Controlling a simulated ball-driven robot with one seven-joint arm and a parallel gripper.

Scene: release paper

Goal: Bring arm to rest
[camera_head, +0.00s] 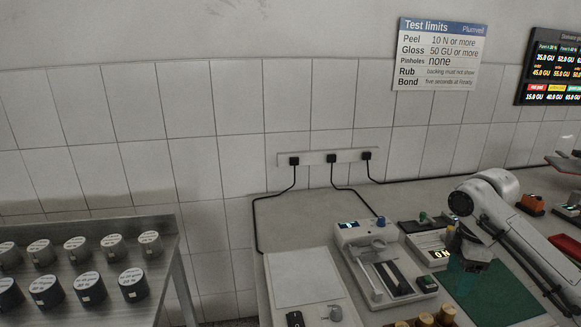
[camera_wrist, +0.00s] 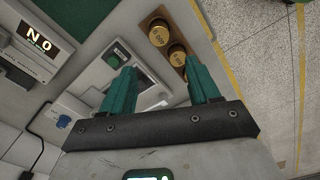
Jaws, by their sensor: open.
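My white arm (camera_head: 520,235) reaches in from the right over the bench in the head view. Its gripper (camera_head: 468,264) hangs above the bench near a green mat (camera_head: 500,296), beside a small display reading "0 N" (camera_head: 440,254). In the wrist view my gripper (camera_wrist: 163,82) has two teal fingers standing well apart, with nothing between them. Behind the fingers is a grey-white bench instrument (camera_wrist: 150,92); I cannot tell how far below them it is.
A white tester (camera_head: 378,262) stands left of the gripper. Brass weights (camera_head: 426,319) sit at the bench's front; two weights (camera_wrist: 160,34) show in a wooden holder in the wrist view. Several grey cans (camera_head: 78,249) stand on a left table. A gap separates table and bench.

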